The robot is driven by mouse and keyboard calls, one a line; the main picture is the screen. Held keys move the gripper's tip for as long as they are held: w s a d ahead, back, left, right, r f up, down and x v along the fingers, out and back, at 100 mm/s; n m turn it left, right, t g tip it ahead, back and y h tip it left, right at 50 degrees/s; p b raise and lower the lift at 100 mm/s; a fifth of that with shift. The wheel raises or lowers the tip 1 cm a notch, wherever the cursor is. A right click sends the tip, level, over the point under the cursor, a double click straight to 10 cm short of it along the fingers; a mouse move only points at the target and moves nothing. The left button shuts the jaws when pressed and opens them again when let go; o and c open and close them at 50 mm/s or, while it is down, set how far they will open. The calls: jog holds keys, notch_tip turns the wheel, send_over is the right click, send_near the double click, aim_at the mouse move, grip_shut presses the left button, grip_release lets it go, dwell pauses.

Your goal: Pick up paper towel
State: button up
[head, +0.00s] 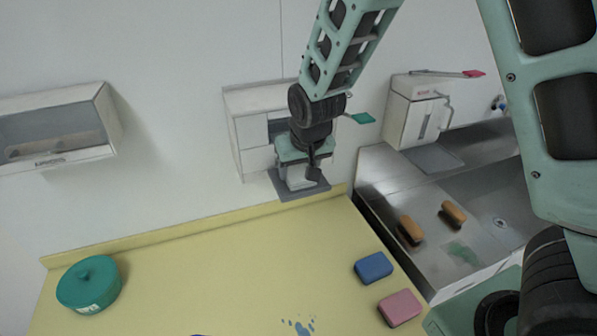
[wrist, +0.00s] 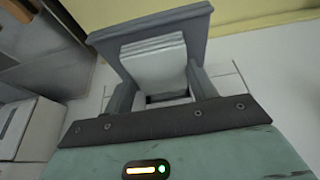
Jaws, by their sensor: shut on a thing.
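The paper towel is a stack of white folded sheets (wrist: 155,62) in the wrist view, in front of a grey plate (wrist: 193,28). In the head view, part of the white paper towel (head: 300,183) shows below my gripper (head: 311,172), at the grey tray of a white wall dispenser (head: 250,130). My gripper is also in the wrist view (wrist: 163,86), its two fingers on either side of the towel's lower end. It is shut on the towel. The exact contact is partly hidden by the gripper body.
A yellow counter (head: 220,270) lies below, with a teal round container (head: 90,285), a blue sponge (head: 373,267) and a pink sponge (head: 400,307). At right are a second wall dispenser (head: 412,115) and a steel sink (head: 500,205) with two brown-orange blocks. A wall cabinet (head: 60,125) hangs left.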

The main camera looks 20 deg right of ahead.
aim_at(299, 172)
notch_tip(299, 172, up, 10)
jog(key=b, duration=0.2)
jog(key=shift+b, duration=0.3)
jog(key=shift+o, duration=0.3)
